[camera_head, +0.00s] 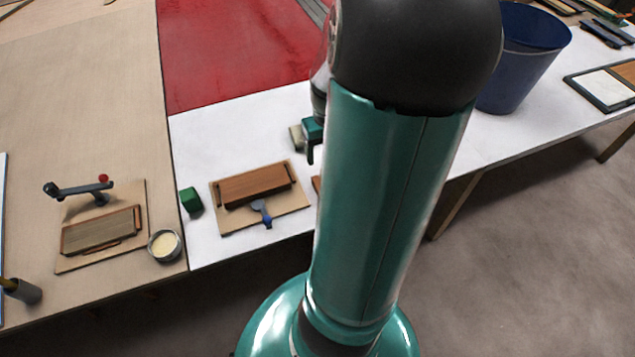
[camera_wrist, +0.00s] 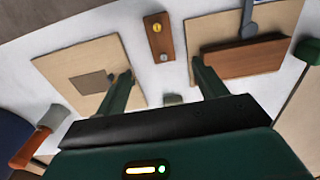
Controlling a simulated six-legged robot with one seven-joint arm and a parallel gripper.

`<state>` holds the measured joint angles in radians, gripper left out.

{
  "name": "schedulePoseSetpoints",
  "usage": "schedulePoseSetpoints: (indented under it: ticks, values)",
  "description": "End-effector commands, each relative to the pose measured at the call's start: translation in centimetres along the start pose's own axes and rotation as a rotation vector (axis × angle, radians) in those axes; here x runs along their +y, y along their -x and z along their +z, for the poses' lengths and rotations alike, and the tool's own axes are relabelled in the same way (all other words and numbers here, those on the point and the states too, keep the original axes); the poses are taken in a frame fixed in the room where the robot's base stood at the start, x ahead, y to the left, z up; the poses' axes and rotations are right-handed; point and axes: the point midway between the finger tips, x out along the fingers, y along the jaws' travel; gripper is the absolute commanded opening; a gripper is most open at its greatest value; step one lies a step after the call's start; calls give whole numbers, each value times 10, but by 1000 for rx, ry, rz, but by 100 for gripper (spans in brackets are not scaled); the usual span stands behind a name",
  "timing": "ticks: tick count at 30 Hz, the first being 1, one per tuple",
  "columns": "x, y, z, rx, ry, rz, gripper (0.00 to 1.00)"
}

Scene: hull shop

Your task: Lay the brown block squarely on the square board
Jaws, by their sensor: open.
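The brown block (camera_wrist: 160,37) lies on the white table top in the wrist view, with two round metal-looking spots on it. In the head view only a sliver (camera_head: 316,185) shows beside my arm. The square board (camera_wrist: 117,56) is pale wood with a grey patch and lies to the left of the block, apart from it. My arm hides it in the head view. My gripper (camera_wrist: 161,71) is open and empty above the table, its fingers apart. One finger (camera_head: 310,152) shows left of my arm in the head view.
A second board (camera_head: 235,222) carries a larger brown piece (camera_head: 255,186) and a blue-handled scraper (camera_head: 265,215). A green block (camera_head: 190,200) and a pale block (camera_head: 297,137) stand nearby. A blue bucket (camera_head: 515,70) stands at right.

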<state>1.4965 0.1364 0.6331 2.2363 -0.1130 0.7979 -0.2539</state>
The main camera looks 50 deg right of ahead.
Motion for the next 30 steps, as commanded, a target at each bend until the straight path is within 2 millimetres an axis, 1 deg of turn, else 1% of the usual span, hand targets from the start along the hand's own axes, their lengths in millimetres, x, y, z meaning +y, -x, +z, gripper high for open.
schedulePoseSetpoints:
  ticks: [4, 9, 13, 15, 22, 30]
  values:
    - [0, -17, 1, -5, 0, -4, 71]
    - [0, -49, 1, -4, 0, -5, 71]
    - [0, -70, 1, -4, 0, -4, 71]
    - [0, -78, 1, -3, 0, -3, 71]
    - [-1, -94, 1, -2, 1, -3, 71]
    - [-3, -131, 1, -2, -1, -3, 71]
